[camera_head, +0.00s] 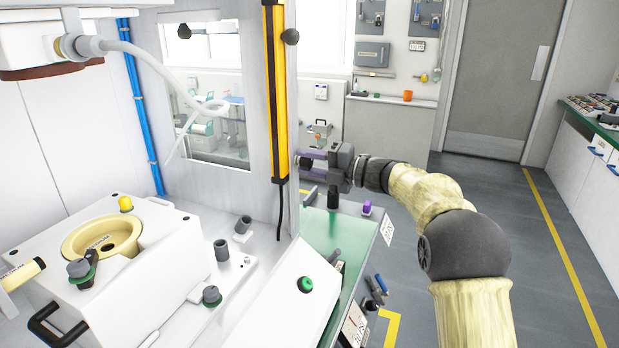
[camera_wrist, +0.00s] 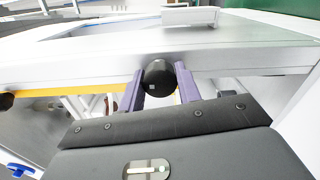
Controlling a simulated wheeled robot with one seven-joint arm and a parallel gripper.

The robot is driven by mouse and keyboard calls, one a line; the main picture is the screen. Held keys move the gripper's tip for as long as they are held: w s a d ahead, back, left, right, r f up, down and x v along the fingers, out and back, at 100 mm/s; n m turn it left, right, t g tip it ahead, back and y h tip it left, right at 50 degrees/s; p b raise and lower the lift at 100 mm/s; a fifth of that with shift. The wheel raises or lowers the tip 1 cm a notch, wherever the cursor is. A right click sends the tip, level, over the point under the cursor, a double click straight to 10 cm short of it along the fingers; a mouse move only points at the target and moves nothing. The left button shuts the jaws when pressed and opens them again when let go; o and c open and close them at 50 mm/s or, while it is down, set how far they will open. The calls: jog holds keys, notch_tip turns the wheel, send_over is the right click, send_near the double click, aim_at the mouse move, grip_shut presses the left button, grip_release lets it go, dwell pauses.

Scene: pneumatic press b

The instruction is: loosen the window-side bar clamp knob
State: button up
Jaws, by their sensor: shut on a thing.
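A tall yellow light-curtain bar (camera_head: 274,90) stands upright on the edge of the machine's white frame. A black round knob (camera_head: 290,36) sticks out near its top, apart from my gripper. My gripper (camera_head: 302,160) is low on the bar's right side, its purple fingers pointing left at it. In the wrist view a black round knob (camera_wrist: 159,77) sits between the two purple fingers of my gripper (camera_wrist: 160,85), which are shut on its sides.
A white post (camera_head: 258,60) and window panel stand left of the bar. Below my gripper is a green-topped bench (camera_head: 345,235) with a purple item (camera_head: 367,208). A white sloped panel with a green button (camera_head: 306,284) is in front. Open floor lies to the right.

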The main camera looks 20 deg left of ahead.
jog(key=shift+f+n+b, duration=0.15)
jog(key=shift+n+b, duration=0.45)
jog(key=o, duration=1)
jog(key=shift+a, duration=0.1)
jog(key=shift+c, duration=0.2)
jog(key=s+d+b, duration=0.1)
jog(key=d, duration=1.6)
jog(key=shift+s+d, duration=0.15)
jog(key=shift+d, duration=0.1)
